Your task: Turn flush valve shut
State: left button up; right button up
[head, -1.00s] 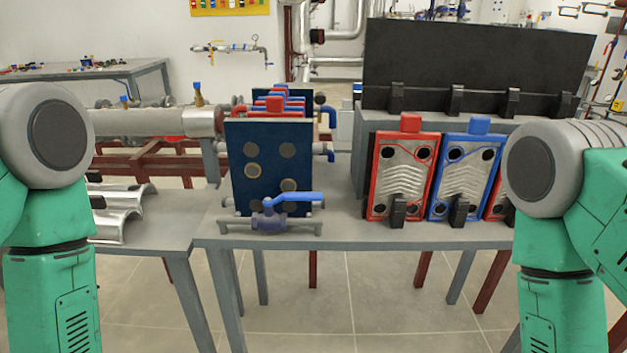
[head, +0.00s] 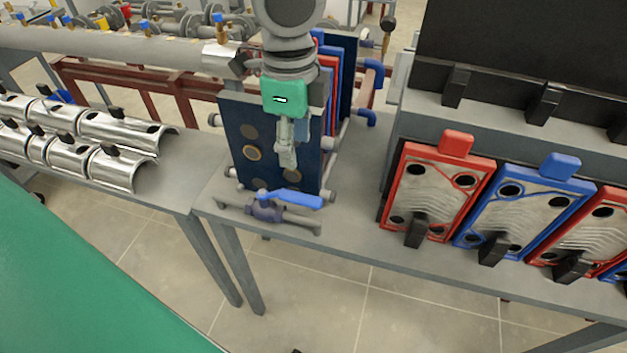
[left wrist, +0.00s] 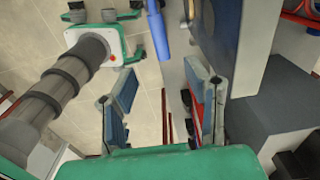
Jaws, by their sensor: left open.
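The flush valve (head: 267,209) sits on a short grey pipe at the front of the grey table, below the dark blue end plate. Its blue lever handle (head: 292,198) points right, roughly along the pipe. My left gripper (head: 287,158) is in front of the end plate, above the handle and apart from it. In the left wrist view the fingers of my left gripper (left wrist: 164,92) are spread with nothing between them. The handle (left wrist: 158,36) shows there beyond the fingertips, near the top. My right gripper is in neither current view.
The dark blue end plate (head: 242,140) stands close behind the valve. Red and blue framed plates (head: 525,215) lean on a rack at the right. Curved metal shells (head: 125,170) lie on the left table. The tabletop between valve and rack is clear.

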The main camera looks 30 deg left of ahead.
aim_at(304, 196)
pick_arm(q)
jog(key=f, duration=0.3)
jog(key=d+f+b, duration=0.1)
jog(key=f, duration=0.3)
jog(key=f+b, duration=0.1)
jog(key=f, duration=0.3)
jog(key=shift+d+f, duration=0.1)
jog(key=shift+d, duration=0.25)
jog(key=shift+w+a+f+b, duration=0.1)
jog(key=shift+a+f+b, duration=0.25)
jog(key=shift+a+f, duration=0.15)
jog(key=shift+a, duration=0.2)
jog(key=shift+d, duration=0.35)
grip_shut()
pick_arm(e)
jog(key=f, duration=0.3)
jog(key=shift+d, duration=0.35)
